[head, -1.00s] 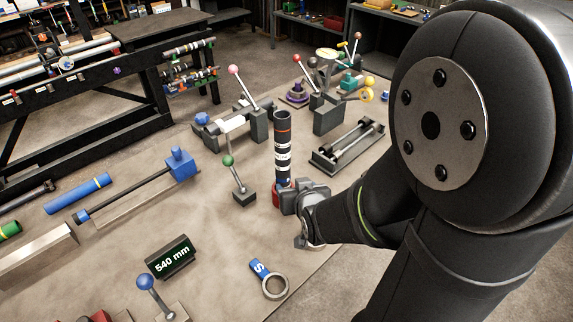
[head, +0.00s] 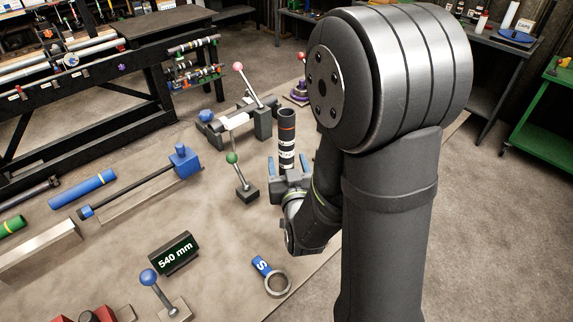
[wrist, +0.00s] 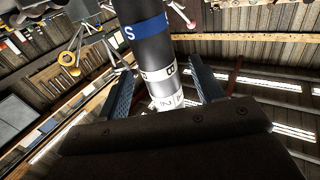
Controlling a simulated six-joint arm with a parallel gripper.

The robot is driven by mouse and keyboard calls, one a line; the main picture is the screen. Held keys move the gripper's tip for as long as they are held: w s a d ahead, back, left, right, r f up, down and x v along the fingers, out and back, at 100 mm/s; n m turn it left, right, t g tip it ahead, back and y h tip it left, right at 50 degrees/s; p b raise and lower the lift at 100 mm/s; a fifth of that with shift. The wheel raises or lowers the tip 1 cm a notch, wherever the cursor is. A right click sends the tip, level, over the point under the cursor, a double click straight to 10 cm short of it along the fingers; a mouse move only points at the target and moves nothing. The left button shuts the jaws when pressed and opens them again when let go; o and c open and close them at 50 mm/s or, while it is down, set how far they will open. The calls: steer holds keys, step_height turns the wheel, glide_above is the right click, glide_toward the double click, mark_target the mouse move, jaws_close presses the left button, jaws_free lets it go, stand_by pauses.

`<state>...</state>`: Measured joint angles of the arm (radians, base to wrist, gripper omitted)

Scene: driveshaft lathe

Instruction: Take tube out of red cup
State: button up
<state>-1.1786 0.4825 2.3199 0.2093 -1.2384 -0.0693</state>
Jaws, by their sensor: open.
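The black tube (head: 287,130) with white printed bands and an orange ring near its top stands upright near the middle of the head view. In the wrist view the tube (wrist: 155,60) shows a blue band marked S and white bands lower down. My gripper (head: 288,167) is open at the tube's lower part, with one blue-grey finger on each side. In the wrist view my gripper (wrist: 160,75) has the tube between its fingers, and gaps show on both sides. The red cup is hidden behind my gripper in the head view.
A green-knobbed lever (head: 236,170) stands close left of my gripper. A grey fixture with a pink-knobbed lever (head: 249,85) is behind the tube. A 540 mm sign (head: 173,254) and a ring with a blue tag (head: 276,284) lie in front. Bare table lies between them.

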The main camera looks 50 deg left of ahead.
steer(key=shift+x, duration=1.95)
jaws_close()
steer(key=shift+r, duration=0.2)
